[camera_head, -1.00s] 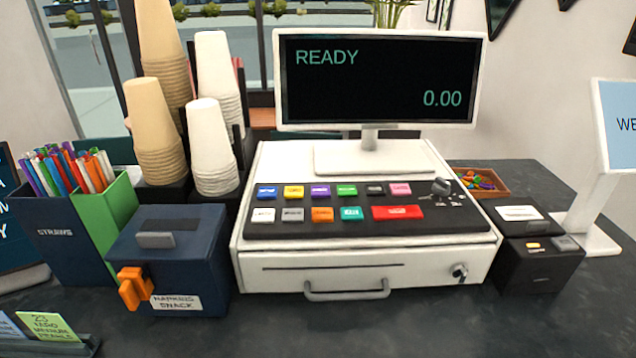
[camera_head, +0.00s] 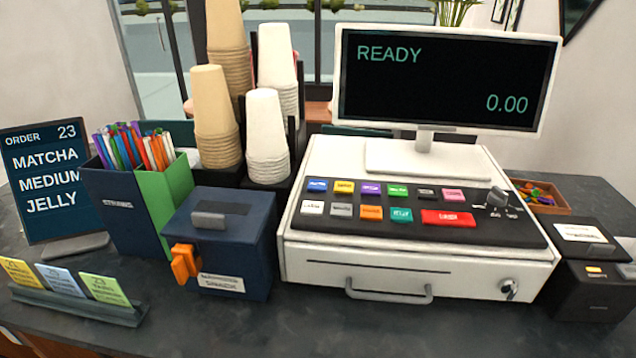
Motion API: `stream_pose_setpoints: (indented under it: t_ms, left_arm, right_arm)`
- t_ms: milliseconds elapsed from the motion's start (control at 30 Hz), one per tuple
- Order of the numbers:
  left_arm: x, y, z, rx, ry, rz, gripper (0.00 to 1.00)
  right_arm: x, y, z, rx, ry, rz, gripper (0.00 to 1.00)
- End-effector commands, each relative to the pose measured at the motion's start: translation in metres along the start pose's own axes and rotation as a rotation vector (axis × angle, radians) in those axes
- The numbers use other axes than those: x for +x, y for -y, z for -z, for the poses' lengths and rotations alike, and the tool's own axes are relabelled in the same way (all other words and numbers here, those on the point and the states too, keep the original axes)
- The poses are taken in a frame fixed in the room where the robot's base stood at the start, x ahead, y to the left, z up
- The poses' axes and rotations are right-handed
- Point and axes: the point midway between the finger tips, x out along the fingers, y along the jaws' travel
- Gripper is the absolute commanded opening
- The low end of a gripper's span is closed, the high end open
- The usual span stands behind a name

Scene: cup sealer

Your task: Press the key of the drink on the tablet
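The cash register (camera_head: 415,262) stands on the dark counter. Its black key panel (camera_head: 340,229) holds two rows of coloured keys, including a blue key (camera_head: 317,185), a yellow key (camera_head: 344,187), a green key (camera_head: 397,190), a teal key (camera_head: 401,215) and a wide red key (camera_head: 449,218). The key labels are too small to read. The screen (camera_head: 445,85) above shows "READY" and "0.00". An order sign (camera_head: 45,180) at the left reads "ORDER 23, MATCHA, MEDIUM, JELLY". Neither of my grippers is in view.
A straw box (camera_head: 120,210) and a navy napkin box (camera_head: 230,245) with an orange clip stand left of the register. Cup stacks (camera_head: 265,140) rise behind them. A card rack (camera_head: 80,300) lies at front left. A black box (camera_head: 590,290) is at right.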

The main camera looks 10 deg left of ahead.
Motion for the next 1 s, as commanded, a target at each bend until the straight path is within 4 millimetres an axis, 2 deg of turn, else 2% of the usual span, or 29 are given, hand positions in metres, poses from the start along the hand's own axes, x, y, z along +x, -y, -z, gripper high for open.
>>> stream_pose_setpoints:
  t_ms: [33,133,1000]
  left_arm:
    - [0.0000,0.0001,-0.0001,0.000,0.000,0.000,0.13]
    - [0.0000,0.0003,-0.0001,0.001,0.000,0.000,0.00]
    - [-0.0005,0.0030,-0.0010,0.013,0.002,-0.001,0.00]
  right_arm:
    - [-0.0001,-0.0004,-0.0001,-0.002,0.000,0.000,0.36]
    - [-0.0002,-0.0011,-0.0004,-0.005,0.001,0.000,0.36]
    - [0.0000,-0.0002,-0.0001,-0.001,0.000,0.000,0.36]
